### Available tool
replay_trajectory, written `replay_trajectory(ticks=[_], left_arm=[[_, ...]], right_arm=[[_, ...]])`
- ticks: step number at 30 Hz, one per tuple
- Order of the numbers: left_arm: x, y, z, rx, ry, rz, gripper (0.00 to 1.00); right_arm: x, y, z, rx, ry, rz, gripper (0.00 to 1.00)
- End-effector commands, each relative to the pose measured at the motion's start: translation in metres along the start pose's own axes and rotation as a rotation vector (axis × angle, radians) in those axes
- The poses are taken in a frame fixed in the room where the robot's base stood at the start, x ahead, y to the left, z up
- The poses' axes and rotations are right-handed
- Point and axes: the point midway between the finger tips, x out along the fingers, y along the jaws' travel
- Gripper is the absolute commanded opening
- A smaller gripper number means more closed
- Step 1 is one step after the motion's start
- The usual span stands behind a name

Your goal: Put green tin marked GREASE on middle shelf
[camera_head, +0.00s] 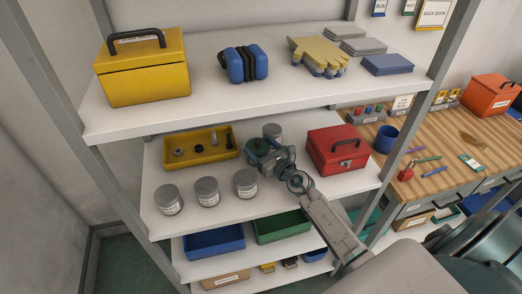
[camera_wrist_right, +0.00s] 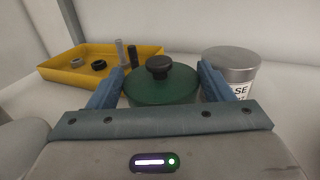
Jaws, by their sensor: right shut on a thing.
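My right gripper (camera_head: 264,152) is over the back part of the middle shelf (camera_head: 225,222), between the yellow tray and the red toolbox. It is shut on a green tin (camera_wrist_right: 162,88) with a dark knob on its lid. In the wrist view the blue fingers press on both sides of the tin. The tin's label is hidden, and I cannot tell whether its base touches the shelf. A grey-lidded white tin (camera_wrist_right: 232,66), its label showing "ASE", stands just right of it; it also shows behind the gripper in the head view (camera_head: 272,130). My left gripper is out of view.
The yellow tray (camera_head: 183,160) holds small parts. Several grey-lidded tins (camera_head: 207,190) line the front left of the middle shelf. A red toolbox (camera_head: 337,150) stands at its right. The top shelf (camera_head: 245,105) overhangs. A workbench (camera_head: 440,135) is at the right.

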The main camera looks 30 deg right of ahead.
Motion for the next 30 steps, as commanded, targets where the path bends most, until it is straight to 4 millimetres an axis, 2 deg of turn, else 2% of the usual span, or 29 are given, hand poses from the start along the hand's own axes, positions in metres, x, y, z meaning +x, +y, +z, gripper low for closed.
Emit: replay_trajectory(ticks=[6,7,8,20,23,30], left_arm=[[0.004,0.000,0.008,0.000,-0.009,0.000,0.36],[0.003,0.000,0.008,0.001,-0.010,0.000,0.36],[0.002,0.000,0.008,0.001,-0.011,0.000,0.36],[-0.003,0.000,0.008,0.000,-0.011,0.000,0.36],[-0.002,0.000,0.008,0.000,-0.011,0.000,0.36],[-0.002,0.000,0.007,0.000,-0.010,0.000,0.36]], right_arm=[[0.000,0.000,-0.003,0.000,-0.001,0.000,0.45],[0.000,0.000,-0.003,0.001,0.000,0.000,0.78],[0.000,0.000,-0.002,0.001,0.000,0.000,0.83],[-0.002,0.000,0.002,-0.001,0.001,0.000,0.83],[-0.016,0.000,0.000,-0.002,0.003,0.000,0.83],[-0.065,0.000,-0.001,-0.002,0.004,0.002,0.83]])
